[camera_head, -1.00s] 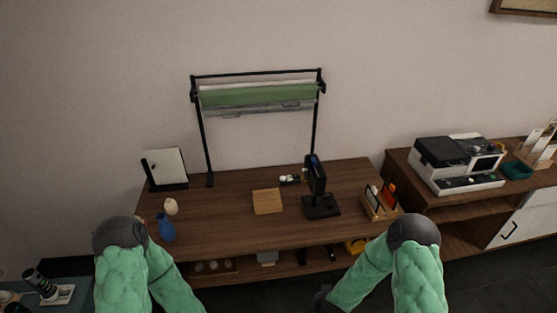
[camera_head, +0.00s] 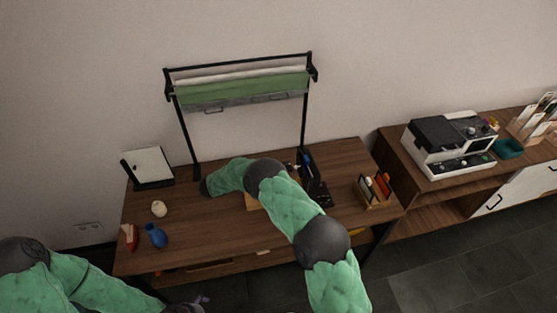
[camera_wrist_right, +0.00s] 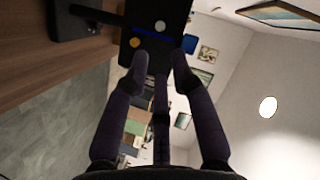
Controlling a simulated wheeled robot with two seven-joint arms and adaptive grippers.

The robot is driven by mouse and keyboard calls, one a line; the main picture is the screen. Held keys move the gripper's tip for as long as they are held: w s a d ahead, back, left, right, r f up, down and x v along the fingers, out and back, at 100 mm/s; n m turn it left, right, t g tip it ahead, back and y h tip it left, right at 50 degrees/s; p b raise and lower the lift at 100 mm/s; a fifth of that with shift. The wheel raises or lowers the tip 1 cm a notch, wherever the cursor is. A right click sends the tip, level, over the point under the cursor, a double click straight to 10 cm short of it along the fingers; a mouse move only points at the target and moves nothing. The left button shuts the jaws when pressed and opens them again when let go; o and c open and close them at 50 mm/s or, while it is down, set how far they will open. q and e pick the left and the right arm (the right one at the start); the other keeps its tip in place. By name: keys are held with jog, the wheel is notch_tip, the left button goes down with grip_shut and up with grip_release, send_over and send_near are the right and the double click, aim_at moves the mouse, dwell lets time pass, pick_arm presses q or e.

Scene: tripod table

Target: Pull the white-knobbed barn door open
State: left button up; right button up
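The black device (camera_head: 313,180) stands on the wooden table, partly hidden by my right arm in the head view. In the right wrist view its black panel (camera_wrist_right: 150,12) is close ahead, with a white knob (camera_wrist_right: 160,26), an orange knob (camera_wrist_right: 134,42) and a blue line between them. My right gripper (camera_wrist_right: 161,62) is open and empty; the white knob lies beyond the gap between its fingertips.
The table (camera_head: 215,235) also bears a blue vase (camera_head: 156,236), a white round object (camera_head: 159,209), a framed board (camera_head: 150,165) and a pen holder (camera_head: 374,190). A rack with a green roll (camera_head: 245,92) rises behind. A coffee machine (camera_head: 449,145) stands right.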

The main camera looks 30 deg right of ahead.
jog(key=x, duration=1)
jog(key=shift+d, duration=0.4)
jog(key=shift+s, duration=0.1)
grip_shut()
